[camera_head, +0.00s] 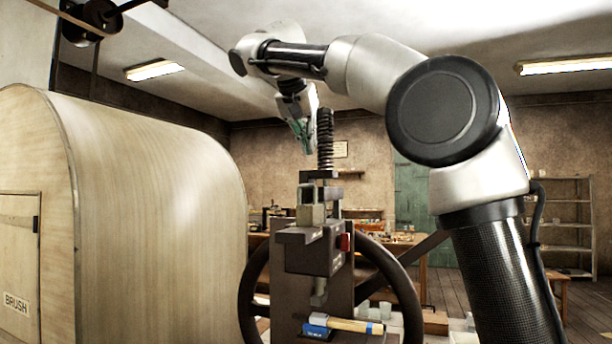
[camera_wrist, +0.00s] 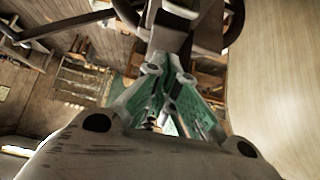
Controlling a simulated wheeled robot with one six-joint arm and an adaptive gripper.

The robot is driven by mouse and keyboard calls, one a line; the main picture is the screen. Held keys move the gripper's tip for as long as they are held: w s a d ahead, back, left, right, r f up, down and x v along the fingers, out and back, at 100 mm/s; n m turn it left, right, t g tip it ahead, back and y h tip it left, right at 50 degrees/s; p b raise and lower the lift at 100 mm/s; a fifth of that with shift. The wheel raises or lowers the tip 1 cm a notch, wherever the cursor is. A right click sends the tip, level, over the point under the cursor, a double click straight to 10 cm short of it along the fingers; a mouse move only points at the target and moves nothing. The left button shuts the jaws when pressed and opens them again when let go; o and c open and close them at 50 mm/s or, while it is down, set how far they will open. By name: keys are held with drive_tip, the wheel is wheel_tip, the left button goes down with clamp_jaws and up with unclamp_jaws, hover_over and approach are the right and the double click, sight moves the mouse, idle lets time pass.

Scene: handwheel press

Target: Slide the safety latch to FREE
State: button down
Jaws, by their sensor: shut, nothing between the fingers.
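The dark press (camera_head: 310,250) stands in the middle of the head view, with a coiled screw or spring (camera_head: 325,138) rising from its top. A small red block (camera_head: 345,242) sits on the right side of the press head; I cannot tell if it is the safety latch. No FREE marking is readable. My gripper (camera_head: 306,148) is shut and empty, pointing down just left of the coil, above the press head. In the wrist view its green-padded fingers (camera_wrist: 172,62) come together, with dark press parts beyond.
A handwheel (camera_head: 402,285) stands behind the press. A big rounded wooden housing (camera_head: 150,200) fills the left side. Shelves (camera_head: 567,215) and a workbench stand at the back.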

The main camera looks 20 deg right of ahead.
drive_tip(key=shift+w, duration=0.1)
idle(0.3)
drive_tip(key=x, duration=0.9)
drive_tip(key=shift+s+a+f, duration=0.3)
drive_tip(key=shift+s+a, duration=0.05)
drive_tip(key=shift+s, duration=0.15)
drive_tip(key=shift+s+a+f, duration=0.3)
drive_tip(key=shift+s+a, duration=0.1)
drive_tip(key=shift+s, duration=0.15)
drive_tip(key=shift+s+a+f, duration=0.15)
drive_tip(key=shift+s+a, duration=0.05)
drive_tip(key=shift+s, duration=0.15)
drive_tip(key=s+a, duration=0.2)
drive_tip(key=s, duration=0.1)
drive_tip(key=shift+s+a, duration=0.2)
drive_tip(key=shift+a, duration=0.05)
